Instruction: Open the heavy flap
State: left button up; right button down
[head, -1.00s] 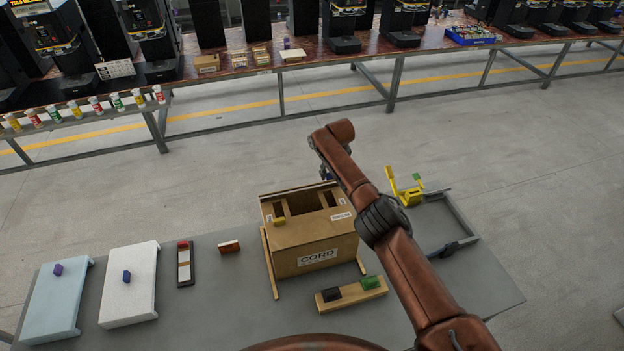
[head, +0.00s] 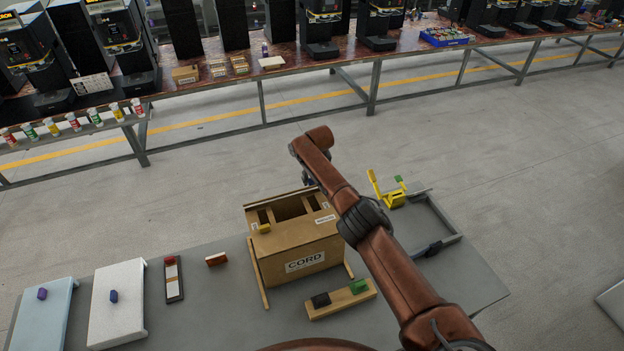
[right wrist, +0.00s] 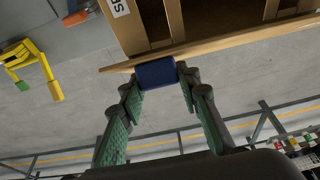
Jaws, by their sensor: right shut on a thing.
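The cardboard-brown box labelled CORD (head: 306,262) stands on the grey table. Its top shows dark openings with brown dividers, and a long thin wooden edge, apparently the flap (head: 272,200), runs along its far side. In the right wrist view the wooden edge (right wrist: 235,50) has a blue block-like handle (right wrist: 156,73) against it. My right gripper (right wrist: 158,82) is shut on this blue handle, one green-padded finger on each side. In the head view my right arm covers the box's far right corner and hides most of the gripper. My left gripper is not in view.
A yellow bracket (head: 392,196) and a grey frame (head: 446,215) lie right of the box. A wooden strip with black and green blocks (head: 342,299) lies in front. White (head: 117,310) and pale blue (head: 42,315) boards lie left. Open floor lies behind the table.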

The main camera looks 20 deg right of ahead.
jog(key=shift+w+a+r, duration=0.1)
jog(key=shift+w+r, duration=0.05)
jog(key=shift+r, duration=0.1)
jog(key=c, duration=1.8)
grip_release()
jog(key=o, duration=0.4)
jog(key=shift+f, duration=0.15)
jog(key=shift+s+r, duration=0.3)
jog(key=shift+r, duration=0.3)
jog(key=v, duration=1)
jog(key=shift+r, duration=0.35)
